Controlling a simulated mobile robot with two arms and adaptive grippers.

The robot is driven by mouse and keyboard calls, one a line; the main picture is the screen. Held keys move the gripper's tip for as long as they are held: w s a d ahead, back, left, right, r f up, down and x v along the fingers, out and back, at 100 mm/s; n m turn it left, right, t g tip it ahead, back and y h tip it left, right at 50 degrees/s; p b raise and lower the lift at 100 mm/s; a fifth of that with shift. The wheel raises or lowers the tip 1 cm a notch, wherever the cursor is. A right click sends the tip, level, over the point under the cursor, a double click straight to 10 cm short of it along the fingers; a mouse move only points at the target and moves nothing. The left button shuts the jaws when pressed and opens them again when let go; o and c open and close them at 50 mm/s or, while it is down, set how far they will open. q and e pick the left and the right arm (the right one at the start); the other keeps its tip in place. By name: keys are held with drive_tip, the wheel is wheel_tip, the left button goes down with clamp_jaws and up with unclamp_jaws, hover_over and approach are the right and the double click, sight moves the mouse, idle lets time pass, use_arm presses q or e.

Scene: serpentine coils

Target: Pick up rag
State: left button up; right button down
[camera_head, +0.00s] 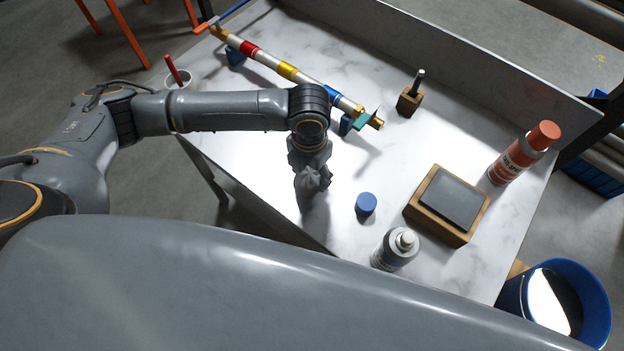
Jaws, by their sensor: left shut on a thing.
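My left gripper (311,164) points down over the front part of the white marbled table (250,170). It is shut on a small grey crumpled thing that looks like the rag (313,184). The rag is bunched up under the fingers, and the fingertips are hard to tell from it in the dim grey. A dark shadow lies below it on the table. I cannot tell how far it is above the surface. My right gripper is not in view.
A striped tube (288,70) rests on blue supports behind my arm. A blue cap (366,204), a white-capped bottle (394,250), a wooden block with a grey top (447,203), an orange-capped spray can (523,154) and a small wooden holder (410,98) stand right. A blue bucket (590,305) is beyond the table.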

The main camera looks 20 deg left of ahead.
use_arm(q)
drive_tip(key=s+a+r, duration=0.1)
drive_tip(key=r, duration=0.1)
drive_tip(key=s+a+r+b, duration=0.1)
drive_tip(key=a+r, duration=0.1)
drive_tip(key=shift+s, duration=0.15)
drive_tip(key=s+a+r+b, duration=0.2)
drive_tip(key=s+a+r, duration=0.3)
drive_tip(key=s+a, duration=0.1)
drive_tip(key=shift+s+a, duration=0.3)
drive_tip(key=shift+a, duration=0.35)
drive_tip(key=o, duration=0.6)
drive_tip(key=shift+c, duration=0.2)
drive_tip(key=c, duration=0.4)
